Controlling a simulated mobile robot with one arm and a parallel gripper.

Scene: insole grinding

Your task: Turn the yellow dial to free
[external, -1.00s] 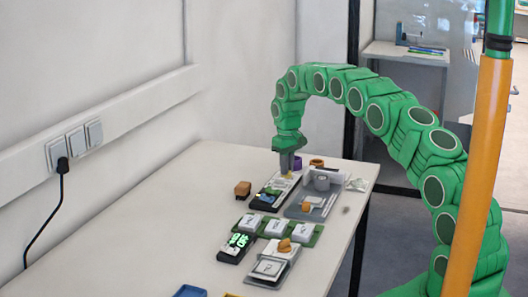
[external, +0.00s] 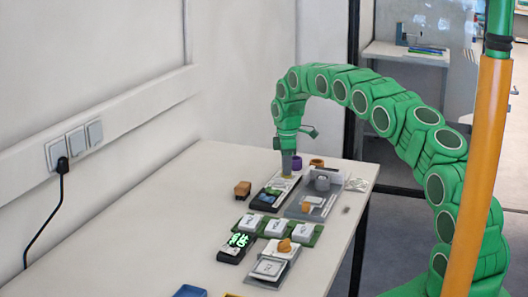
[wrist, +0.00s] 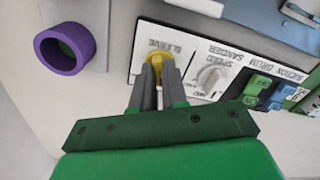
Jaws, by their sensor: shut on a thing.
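The yellow dial (wrist: 159,60) sits on a white panel marked SLEEVE in the wrist view. My gripper (wrist: 158,68) is shut on the dial, one grey finger on each side of it. In the external view my gripper (external: 289,168) points straight down at the far end of the control panel (external: 276,190), and the dial is mostly hidden there. The fingers cover part of the panel's print, so I cannot read which mark the dial points to.
Beside the dial is a white speed knob (wrist: 211,77), then a green switch (wrist: 257,87). A purple ring (wrist: 66,53) stands to the left. A brown block (external: 242,188) and a grey fixture (external: 318,200) flank the panel.

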